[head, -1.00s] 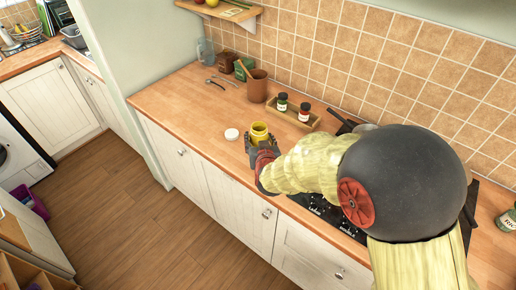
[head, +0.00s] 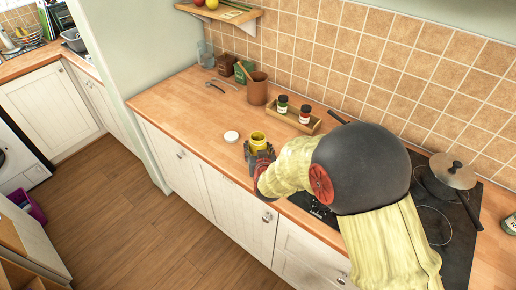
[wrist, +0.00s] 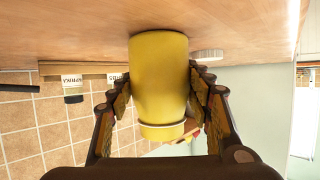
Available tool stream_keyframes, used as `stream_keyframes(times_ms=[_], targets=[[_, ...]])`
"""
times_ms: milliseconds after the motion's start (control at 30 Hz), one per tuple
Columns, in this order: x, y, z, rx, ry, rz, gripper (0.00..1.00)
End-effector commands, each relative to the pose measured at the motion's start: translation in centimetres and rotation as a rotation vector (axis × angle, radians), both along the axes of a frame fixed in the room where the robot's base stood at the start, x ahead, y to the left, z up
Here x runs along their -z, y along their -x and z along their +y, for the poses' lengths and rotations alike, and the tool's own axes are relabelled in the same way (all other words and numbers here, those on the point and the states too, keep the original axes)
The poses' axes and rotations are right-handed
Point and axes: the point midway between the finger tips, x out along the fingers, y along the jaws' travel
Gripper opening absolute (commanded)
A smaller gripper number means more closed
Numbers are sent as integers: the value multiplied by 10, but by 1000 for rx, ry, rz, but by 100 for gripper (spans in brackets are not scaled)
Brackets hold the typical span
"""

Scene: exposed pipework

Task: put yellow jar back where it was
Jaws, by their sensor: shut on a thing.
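A wooden tray (head: 294,115) with two small spice jars stands behind, near the tiled wall. The hob with a lidded pan (head: 452,171) lies to the right. The counter left of the lid is clear.

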Motion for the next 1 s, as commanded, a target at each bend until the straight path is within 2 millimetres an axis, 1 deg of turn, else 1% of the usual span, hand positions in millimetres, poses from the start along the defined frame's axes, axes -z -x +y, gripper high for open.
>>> stream_keyframes(times_ms=[67, 333, 633, 733, 867, 1000], targets=[[2, 0, 0, 0, 0, 1, 52], [1, 0, 0, 0, 0, 0, 68], [1, 0, 0, 0, 0, 1, 68], [-3, 0, 0, 0, 0, 0, 68], [-10, 15, -1, -1, 1, 0, 68], [-22, 41, -5, -2, -1, 0, 68]])
